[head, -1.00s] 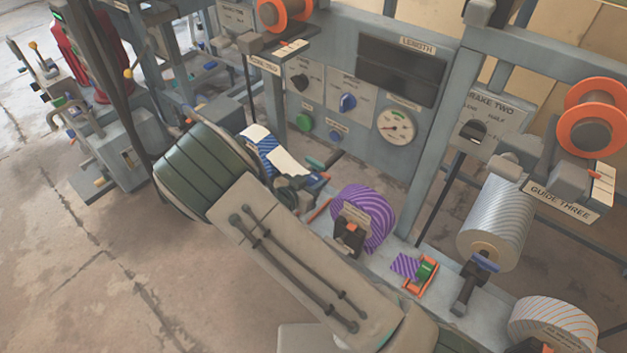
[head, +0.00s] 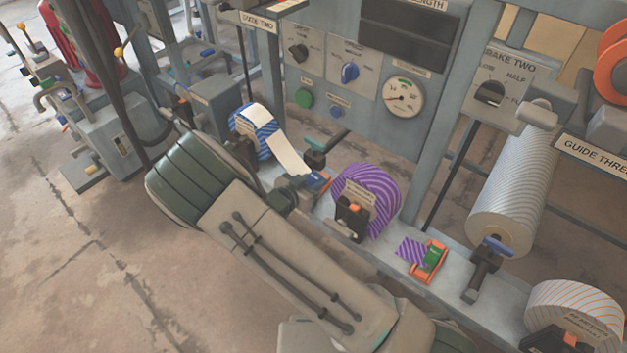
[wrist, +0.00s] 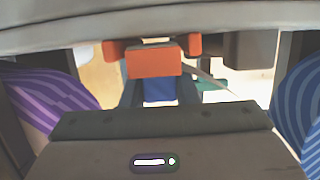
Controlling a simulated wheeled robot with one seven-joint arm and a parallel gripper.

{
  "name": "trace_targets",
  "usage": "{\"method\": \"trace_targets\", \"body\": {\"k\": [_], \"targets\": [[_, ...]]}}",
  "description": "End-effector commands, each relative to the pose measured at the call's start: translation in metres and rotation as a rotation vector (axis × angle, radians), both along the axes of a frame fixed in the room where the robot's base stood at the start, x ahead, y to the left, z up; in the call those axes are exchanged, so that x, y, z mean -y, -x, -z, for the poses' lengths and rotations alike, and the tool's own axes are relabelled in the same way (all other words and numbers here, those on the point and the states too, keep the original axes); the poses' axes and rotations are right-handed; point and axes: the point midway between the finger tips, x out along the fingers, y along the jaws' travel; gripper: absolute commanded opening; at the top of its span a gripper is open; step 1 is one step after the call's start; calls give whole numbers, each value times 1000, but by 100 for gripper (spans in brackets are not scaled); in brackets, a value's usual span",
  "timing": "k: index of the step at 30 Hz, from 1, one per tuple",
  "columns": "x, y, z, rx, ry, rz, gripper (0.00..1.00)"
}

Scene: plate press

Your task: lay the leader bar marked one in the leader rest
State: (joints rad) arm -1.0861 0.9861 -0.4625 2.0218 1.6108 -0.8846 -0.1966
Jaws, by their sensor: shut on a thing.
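My gripper (head: 300,190) is low over the bench at the end of my arm, partly hidden by it in the head view. In the wrist view its dark fingers (wrist: 160,92) are closed on a blue piece, which I take for the leader bar (wrist: 157,90); its marking is not readable. An orange block (wrist: 153,62) sits directly above it in the picture, with more orange at either side. The blue piece also shows beside the gripper in the head view (head: 318,181), by the end of a pale strip (head: 288,155). Which orange part is the leader rest is unclear.
A blue-striped roll (head: 255,130) stands left of the gripper and a purple-striped roll (head: 372,202) right of it. A green bar on an orange holder (head: 431,262) lies farther right. The panel with dials (head: 350,75) rises behind; open floor lies left.

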Motion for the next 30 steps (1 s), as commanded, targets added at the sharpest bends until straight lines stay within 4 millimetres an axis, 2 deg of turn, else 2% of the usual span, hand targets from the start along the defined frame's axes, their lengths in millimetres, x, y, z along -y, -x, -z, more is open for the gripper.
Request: {"method": "trace_targets", "body": {"k": [1, 3, 4, 13, 17, 30], "targets": [[0, 0, 0, 0, 0, 0, 30], [0, 0, 0, 0, 0, 0, 49], [0, 0, 0, 0, 0, 0, 52], [-1, 1, -1, -1, 0, -1, 52], [-9, 11, -6, -3, -2, -2, 52], [-64, 82, -36, -1, -2, -3, 52]]}}
